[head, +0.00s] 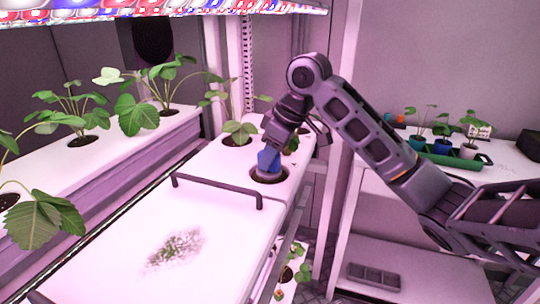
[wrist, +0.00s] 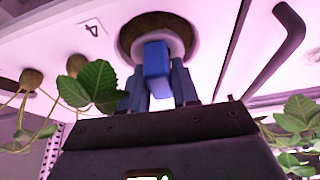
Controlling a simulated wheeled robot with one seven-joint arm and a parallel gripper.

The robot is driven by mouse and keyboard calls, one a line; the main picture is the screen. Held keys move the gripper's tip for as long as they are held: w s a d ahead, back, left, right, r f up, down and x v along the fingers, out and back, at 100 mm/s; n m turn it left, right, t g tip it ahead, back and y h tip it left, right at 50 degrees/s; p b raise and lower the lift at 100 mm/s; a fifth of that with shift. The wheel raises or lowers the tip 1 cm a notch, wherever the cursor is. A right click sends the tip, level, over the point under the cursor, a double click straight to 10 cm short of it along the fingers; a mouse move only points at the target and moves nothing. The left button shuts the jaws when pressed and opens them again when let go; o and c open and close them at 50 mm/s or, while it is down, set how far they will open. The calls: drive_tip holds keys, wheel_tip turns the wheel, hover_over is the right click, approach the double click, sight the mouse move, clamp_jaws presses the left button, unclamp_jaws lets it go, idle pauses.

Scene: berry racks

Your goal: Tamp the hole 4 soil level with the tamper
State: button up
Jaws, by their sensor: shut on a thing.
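My gripper (head: 273,146) points down over hole 4 (head: 283,178), shut on the blue tamper (head: 267,160). In the wrist view, the two fingers of my gripper (wrist: 158,84) stand on either side of the tamper's blue handle (wrist: 156,58). The tamper's pale, round foot is at the mouth of hole 4 (wrist: 127,40), with dark brown soil showing at the rim. The foot hides most of the soil, so I cannot tell how level it is. A label with a 4 (wrist: 92,28) sits beside the hole.
A dark handle bar (head: 217,190) rises from the white rack cover (head: 110,240) close by. Potted strawberry plants (head: 238,131) stand in neighbouring holes. A green tray (head: 455,155) with seedlings is on the right shelf.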

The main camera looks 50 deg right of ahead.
drive_tip(key=shift+f, duration=0.4)
idle(0.7)
drive_tip(key=shift+r+p, duration=2.85)
drive_tip(key=shift+r, duration=0.65)
